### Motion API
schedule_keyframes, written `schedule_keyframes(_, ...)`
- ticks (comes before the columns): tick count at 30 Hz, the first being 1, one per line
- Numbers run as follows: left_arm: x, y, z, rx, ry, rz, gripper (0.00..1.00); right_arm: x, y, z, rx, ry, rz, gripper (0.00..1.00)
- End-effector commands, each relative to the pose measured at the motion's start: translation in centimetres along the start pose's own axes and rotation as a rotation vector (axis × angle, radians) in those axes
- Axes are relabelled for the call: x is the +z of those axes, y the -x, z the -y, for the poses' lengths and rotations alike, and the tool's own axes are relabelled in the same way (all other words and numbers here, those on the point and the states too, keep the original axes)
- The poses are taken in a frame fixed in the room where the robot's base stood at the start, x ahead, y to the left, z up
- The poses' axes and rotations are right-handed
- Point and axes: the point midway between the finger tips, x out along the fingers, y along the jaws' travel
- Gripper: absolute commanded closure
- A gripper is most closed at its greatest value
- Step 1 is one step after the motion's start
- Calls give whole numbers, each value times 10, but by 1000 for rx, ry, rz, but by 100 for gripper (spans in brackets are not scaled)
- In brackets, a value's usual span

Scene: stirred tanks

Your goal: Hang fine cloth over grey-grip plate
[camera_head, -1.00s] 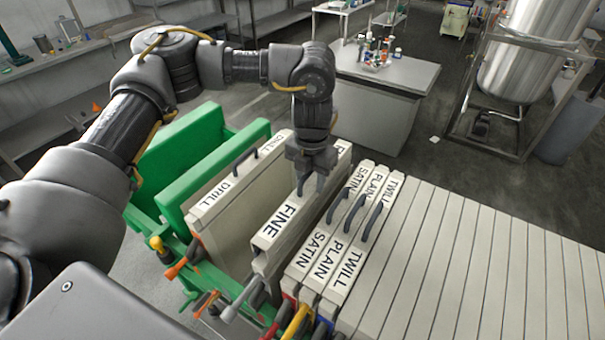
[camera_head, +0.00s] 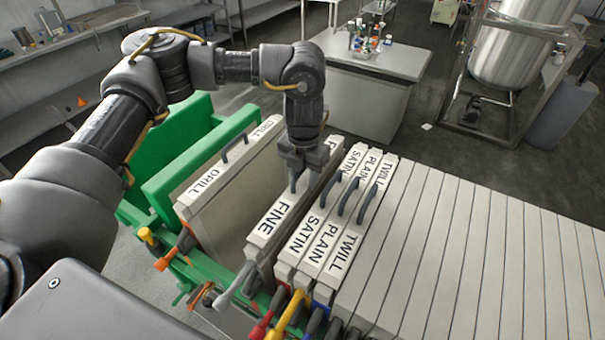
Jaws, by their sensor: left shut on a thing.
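The fine cloth (camera_head: 267,222) is a cream cover marked FINE on its top. It stands upright in the row, between the drill cloth and the satin cloth. My left gripper (camera_head: 295,180) points down and is shut at the top of the fine cloth, on its handle, which the fingers mostly hide. The grey grip (camera_head: 238,282) sticks out at the front, right below the near end of the fine cloth. The plate behind this grip is hidden, so I cannot tell how far the cloth is over it. My right gripper is not in view.
The drill cloth (camera_head: 212,179) stands to the left, with a gap between. Satin (camera_head: 306,238), plain (camera_head: 326,243) and twill (camera_head: 345,252) cloths stand close on the right, then several blank cream plates (camera_head: 480,255). A green frame (camera_head: 165,185) holds the left end.

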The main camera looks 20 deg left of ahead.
Motion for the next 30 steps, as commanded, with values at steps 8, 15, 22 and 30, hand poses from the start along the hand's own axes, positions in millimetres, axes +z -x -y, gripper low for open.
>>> schedule_keyframes(8, 0, 0, 0, 0, 0, 1, 39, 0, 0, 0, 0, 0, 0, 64)
schedule_keyframes(15, 0, 0, 0, 0, 0, -1, 36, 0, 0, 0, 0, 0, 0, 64)
schedule_keyframes(22, 2, 16, 0, 1, -1, 5, 36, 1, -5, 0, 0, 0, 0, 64)
schedule_keyframes(30, 1, 69, 0, 2, 0, 5, 36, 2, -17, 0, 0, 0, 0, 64)
